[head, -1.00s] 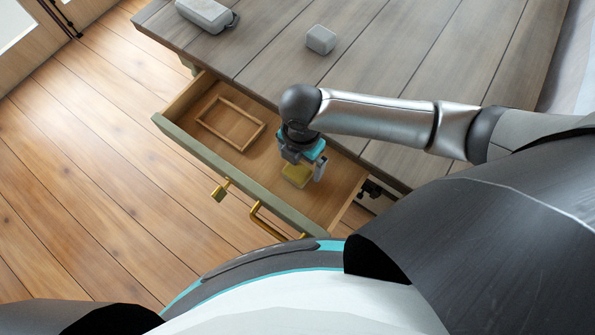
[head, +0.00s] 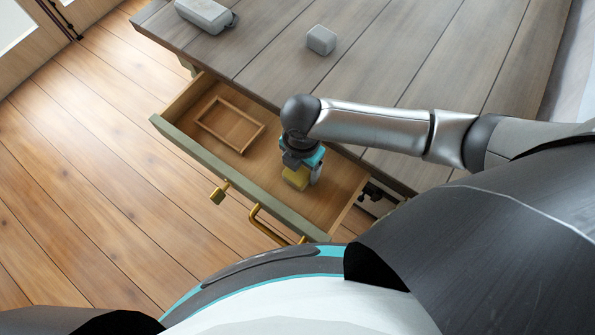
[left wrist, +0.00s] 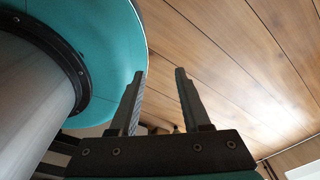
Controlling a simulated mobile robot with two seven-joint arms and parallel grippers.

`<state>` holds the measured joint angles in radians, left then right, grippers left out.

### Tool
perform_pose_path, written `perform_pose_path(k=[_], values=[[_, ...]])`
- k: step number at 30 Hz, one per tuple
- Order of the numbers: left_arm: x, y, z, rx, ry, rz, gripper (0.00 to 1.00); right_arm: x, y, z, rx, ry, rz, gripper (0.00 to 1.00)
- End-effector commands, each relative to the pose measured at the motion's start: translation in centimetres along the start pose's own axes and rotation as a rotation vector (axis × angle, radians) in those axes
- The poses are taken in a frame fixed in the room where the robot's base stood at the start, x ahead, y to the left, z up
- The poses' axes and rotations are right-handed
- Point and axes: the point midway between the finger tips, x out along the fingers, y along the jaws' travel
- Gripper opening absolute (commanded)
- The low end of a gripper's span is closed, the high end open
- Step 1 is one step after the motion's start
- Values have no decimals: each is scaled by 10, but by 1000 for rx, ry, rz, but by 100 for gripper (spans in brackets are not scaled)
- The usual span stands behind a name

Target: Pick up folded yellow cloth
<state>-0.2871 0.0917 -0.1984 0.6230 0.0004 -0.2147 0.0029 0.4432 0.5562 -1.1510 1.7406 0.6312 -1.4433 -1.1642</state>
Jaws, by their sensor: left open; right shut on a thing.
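The folded yellow cloth (head: 295,179) is a small yellow block shape inside the open drawer (head: 325,200), toward its right end. My right gripper (head: 302,174) reaches down into the drawer and is shut on the cloth. The gripper partly covers the cloth, and I cannot tell whether the cloth is clear of the drawer floor. My left gripper (left wrist: 158,98) shows only in the left wrist view. It is open, with nothing between its fingers.
A wooden frame-like tray (head: 231,124) lies in the drawer's left part. A brass handle (head: 268,226) and padlock (head: 219,191) are at the drawer front. A grey block (head: 321,40) and a grey case (head: 204,14) stand on the tabletop (head: 400,60).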

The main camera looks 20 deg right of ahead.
Motion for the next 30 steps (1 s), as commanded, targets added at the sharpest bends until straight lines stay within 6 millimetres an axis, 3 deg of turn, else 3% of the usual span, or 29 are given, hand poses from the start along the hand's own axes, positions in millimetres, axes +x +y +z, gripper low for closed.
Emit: perform_pose_path(k=[5,17,23,30], values=[[0,4,0,-1,0,5,47,0,0,0,0,0,0,21],[-4,4,0,-1,-2,5,47,-9,0,0,1,0,1,21],[-18,6,6,2,-14,9,47,-41,1,0,-1,0,4,21],[-44,12,8,0,-23,17,47,-111,2,1,-1,-1,6,21]])
